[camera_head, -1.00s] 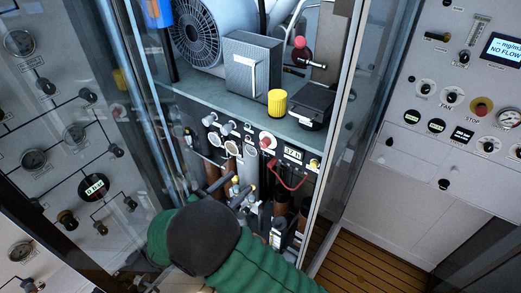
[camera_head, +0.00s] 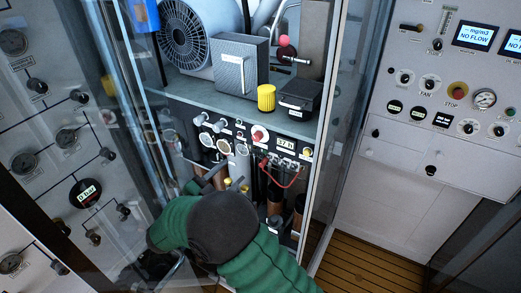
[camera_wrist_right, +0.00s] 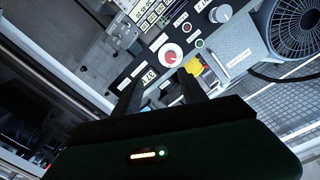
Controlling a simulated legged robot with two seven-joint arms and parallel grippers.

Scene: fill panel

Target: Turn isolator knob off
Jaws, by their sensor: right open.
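A round red knob on a white ring (camera_head: 260,134), likely the isolator knob, sits on the dark panel below the shelf in the cabinet. It also shows in the right wrist view (camera_wrist_right: 171,56), beyond the fingertips; its label is too small to read. My right gripper (camera_head: 224,178) is in front of the panel, below and left of the red knob, with its fingers apart and empty. In the right wrist view the two dark fingers (camera_wrist_right: 160,92) point toward the panel, with a gap to the knob. My left gripper is not in view.
A yellow cylinder (camera_head: 266,97) and a dark box (camera_head: 299,98) stand on the shelf above. A red cable (camera_head: 285,181) hangs right of the knob. A transparent door (camera_head: 135,110) is at left, and the cabinet frame (camera_head: 325,130) is at right. The wooden floor (camera_head: 365,262) is clear.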

